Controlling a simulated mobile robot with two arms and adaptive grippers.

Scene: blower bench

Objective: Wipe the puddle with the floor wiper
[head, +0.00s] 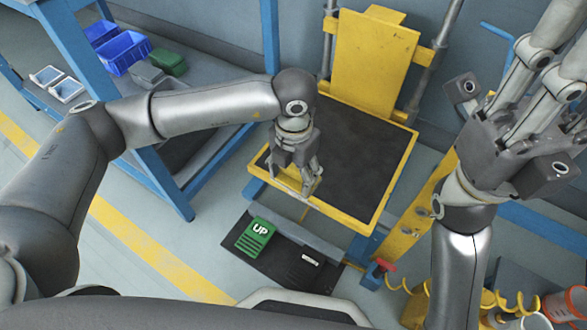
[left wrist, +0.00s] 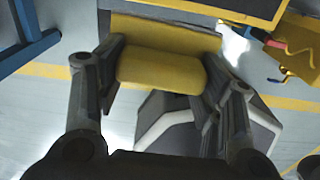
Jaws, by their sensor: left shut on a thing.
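My left gripper (head: 300,188) is over the front edge of a yellow-framed platform (head: 391,196) with a dark top. In the left wrist view its fingers (left wrist: 160,85) are shut on a rounded yellow piece (left wrist: 160,70). I cannot tell whether this piece is part of the platform or a separate thing. My right gripper (head: 530,110) is raised close to the head camera at the right; its fingertips run toward the picture edge, so its opening is unclear. I can make out neither a puddle nor a floor wiper in these views.
A black pedal plate (head: 275,262) with a green "UP" pedal (head: 255,237) lies on the floor before the platform. A blue bench (head: 172,180) with blue bins (head: 124,53) stands left. A yellow coiled hose (head: 510,302) is at lower right. Floor at left is clear, with a yellow line (head: 150,255).

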